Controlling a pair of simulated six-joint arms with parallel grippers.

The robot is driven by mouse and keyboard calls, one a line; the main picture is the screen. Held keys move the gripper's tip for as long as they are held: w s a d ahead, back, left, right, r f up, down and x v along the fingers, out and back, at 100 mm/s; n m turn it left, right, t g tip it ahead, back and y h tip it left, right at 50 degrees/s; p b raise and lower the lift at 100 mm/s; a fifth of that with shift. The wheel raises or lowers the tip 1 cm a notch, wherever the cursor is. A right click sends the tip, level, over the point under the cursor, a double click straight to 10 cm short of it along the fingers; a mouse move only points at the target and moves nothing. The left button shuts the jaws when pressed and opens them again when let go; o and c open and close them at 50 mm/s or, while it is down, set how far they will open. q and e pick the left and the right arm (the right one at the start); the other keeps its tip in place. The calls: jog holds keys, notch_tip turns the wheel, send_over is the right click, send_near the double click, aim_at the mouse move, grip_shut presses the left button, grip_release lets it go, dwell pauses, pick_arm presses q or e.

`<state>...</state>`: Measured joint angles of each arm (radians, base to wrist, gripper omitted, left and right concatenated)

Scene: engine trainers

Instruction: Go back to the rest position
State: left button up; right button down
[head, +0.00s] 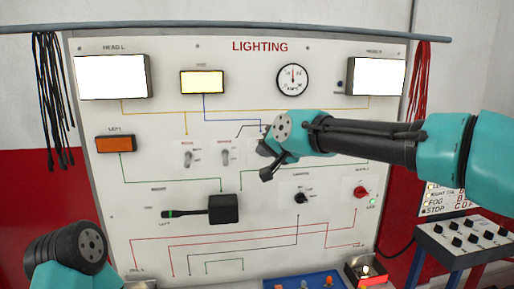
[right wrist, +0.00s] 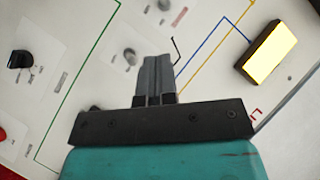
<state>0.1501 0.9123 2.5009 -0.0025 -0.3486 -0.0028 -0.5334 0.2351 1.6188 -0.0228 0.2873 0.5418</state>
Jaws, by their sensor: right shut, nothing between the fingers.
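My right gripper (head: 265,160) is in front of the middle of the lighting panel (head: 320,225), with its arm coming in from the right. In the right wrist view its two fingers (right wrist: 155,75) are together with nothing between them. They point at the panel face near a blurred toggle switch (right wrist: 130,57); I cannot tell how far apart they are from it. Part of my left arm (head: 65,255) shows at the lower left of the head view. Its gripper is out of view.
The panel carries lit white lamps (head: 111,77), a lit yellow lamp (head: 202,82), an orange lamp (head: 115,144), a gauge (head: 293,79), a black lever (head: 185,212) and a red knob (head: 361,192). Red cables (head: 420,85) hang at right. A control box (head: 462,240) stands at lower right.

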jog(key=shift+s+d, duration=0.1)
jog(key=d+f+g+h, duration=0.1)
jog(key=d+f, duration=0.2)
jog(key=f, duration=1.1)
jog(key=d+f+g+h, duration=0.1)
jog(key=d+f+g, duration=0.15)
jog(key=f, duration=1.05)
jog(key=d+f+g+h, duration=0.1)
jog(key=d+f+h, duration=0.15)
jog(key=f, duration=1.15)
jog(key=s+d+f+g, duration=0.1)
jog(key=s+d+f, duration=0.2)
jog(key=s+f, duration=0.35)
jog(key=s+d+f+g, duration=0.2)
jog(key=s+d+f, duration=0.15)
jog(key=f, duration=0.55)
jog(key=s+d+f+g, duration=0.1)
jog(key=s+f, duration=0.4)
jog(key=s, duration=0.3)
jog(key=s+d+f+g, duration=0.1)
jog(key=s+d+f, duration=0.1)
jog(key=s+f, duration=0.4)
jog(key=s, duration=0.3)
jog(key=shift+s+f, duration=0.2)
jog(key=shift+w+g, duration=0.1)
jog(key=shift+g, duration=0.15)
